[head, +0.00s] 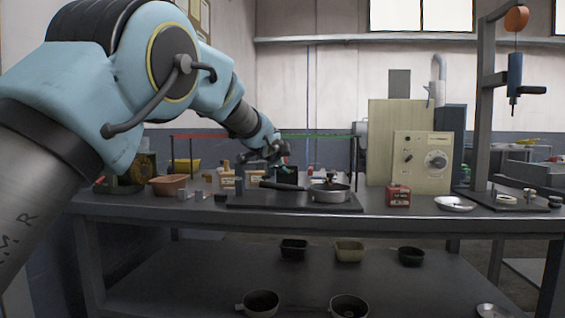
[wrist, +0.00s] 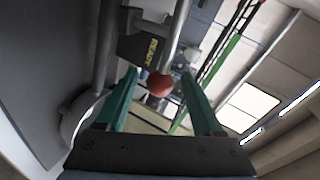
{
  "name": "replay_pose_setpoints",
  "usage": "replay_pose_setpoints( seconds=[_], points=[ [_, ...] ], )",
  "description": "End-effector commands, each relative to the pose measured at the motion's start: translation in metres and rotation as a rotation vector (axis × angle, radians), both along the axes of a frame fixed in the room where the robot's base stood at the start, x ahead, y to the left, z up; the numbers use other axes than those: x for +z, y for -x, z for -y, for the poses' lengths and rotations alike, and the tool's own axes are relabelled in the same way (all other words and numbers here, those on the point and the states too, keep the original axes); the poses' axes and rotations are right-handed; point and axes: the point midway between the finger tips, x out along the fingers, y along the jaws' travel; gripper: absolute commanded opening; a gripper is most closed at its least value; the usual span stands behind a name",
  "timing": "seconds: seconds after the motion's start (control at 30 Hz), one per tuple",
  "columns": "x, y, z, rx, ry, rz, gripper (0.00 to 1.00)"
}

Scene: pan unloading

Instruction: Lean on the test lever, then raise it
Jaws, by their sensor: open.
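The test lever is most likely the grey metal rod with a red ball knob (wrist: 160,84) in the wrist view. The rod runs up from the knob beside a dark box with a yellow label (wrist: 151,52). My gripper (wrist: 159,75) is open, its two green fingers on either side of the knob in the picture. I cannot tell whether the knob lies between the fingers or just beyond them, and no contact shows. In the head view my gripper (head: 284,168) is over the back of the bench, and I cannot make out the lever there.
The workbench (head: 400,215) holds a dark plate with a lidded pan (head: 330,192), a terracotta bin (head: 169,185), a red box (head: 398,194) and a cream control panel (head: 423,162). Several small blocks lie left of the plate. A post with a hanging tool (head: 515,75) stands right.

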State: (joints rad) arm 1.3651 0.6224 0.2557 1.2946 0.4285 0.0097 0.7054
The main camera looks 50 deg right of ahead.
Motion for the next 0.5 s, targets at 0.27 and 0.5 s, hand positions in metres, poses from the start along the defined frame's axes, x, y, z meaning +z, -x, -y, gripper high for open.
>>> replay_pose_setpoints(
  seconds=[0.27,0.5],
  points=[
    [0.014,0.021,-0.037,-0.002,0.004,0.000,0.68],
    [0.027,0.038,-0.072,-0.002,0.002,0.000,0.68]
  ],
)
